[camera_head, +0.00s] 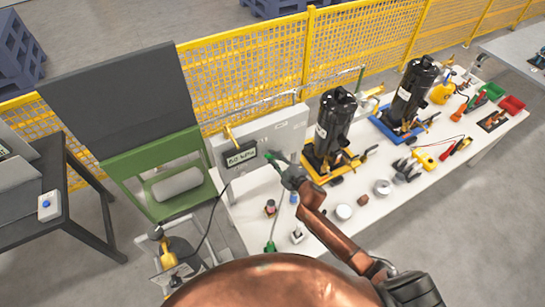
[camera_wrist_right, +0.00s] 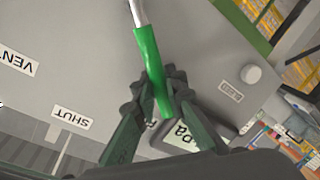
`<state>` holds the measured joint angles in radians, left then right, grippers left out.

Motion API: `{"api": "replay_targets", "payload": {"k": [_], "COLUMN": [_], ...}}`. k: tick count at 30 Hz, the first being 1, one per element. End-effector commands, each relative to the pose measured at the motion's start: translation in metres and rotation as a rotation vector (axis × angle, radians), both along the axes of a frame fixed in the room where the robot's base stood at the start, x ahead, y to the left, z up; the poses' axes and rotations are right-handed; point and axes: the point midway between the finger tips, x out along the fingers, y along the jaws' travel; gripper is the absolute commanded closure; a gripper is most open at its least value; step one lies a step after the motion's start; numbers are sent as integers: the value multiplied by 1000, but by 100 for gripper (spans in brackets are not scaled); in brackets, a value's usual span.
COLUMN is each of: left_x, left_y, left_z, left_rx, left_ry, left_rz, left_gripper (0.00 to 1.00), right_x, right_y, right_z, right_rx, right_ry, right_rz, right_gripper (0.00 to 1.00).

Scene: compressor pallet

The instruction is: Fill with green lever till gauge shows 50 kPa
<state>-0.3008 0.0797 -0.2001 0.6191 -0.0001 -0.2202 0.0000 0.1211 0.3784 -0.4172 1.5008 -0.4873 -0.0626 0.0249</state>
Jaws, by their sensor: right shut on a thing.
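The green lever (camera_wrist_right: 147,58) has a grey metal shank and a green sleeve. In the right wrist view the fingers of my right gripper (camera_wrist_right: 162,98) are closed on its sleeve. In the head view my right gripper (camera_head: 284,165) is at the green lever, in front of the grey panel box. The gauge display (camera_head: 241,157) is just left of the gripper; it reads in kPa, with a first digit that looks like 5 or 6, then 0. In the wrist view the gripper partly hides the display (camera_wrist_right: 222,122). My left gripper is not in view.
The grey panel (camera_wrist_right: 90,60) carries VENT and SHUT labels. Two black compressors (camera_head: 332,125) (camera_head: 412,90) stand on the white table (camera_head: 330,235), with small parts in front. A yellow lever (camera_head: 229,134) is above the display. A green frame with a cylinder (camera_head: 178,185) stands left.

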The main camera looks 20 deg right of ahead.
Motion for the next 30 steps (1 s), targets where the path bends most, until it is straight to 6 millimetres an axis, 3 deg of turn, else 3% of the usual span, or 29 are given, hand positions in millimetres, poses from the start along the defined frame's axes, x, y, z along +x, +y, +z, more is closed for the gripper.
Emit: {"api": "replay_targets", "payload": {"k": [9,19,23,30], "left_x": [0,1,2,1], "left_y": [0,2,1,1], "left_z": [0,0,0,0], "left_rx": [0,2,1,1], "left_ry": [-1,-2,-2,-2], "left_rz": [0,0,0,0], "left_gripper": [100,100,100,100], "right_x": [0,-4,-19,-66], "right_y": [0,-2,-8,-24], "right_z": [0,0,1,9], "right_rx": [1,0,0,1], "right_ry": [0,2,2,2], "right_rz": [0,0,-1,0], "right_gripper": [70,70,70,70]}}
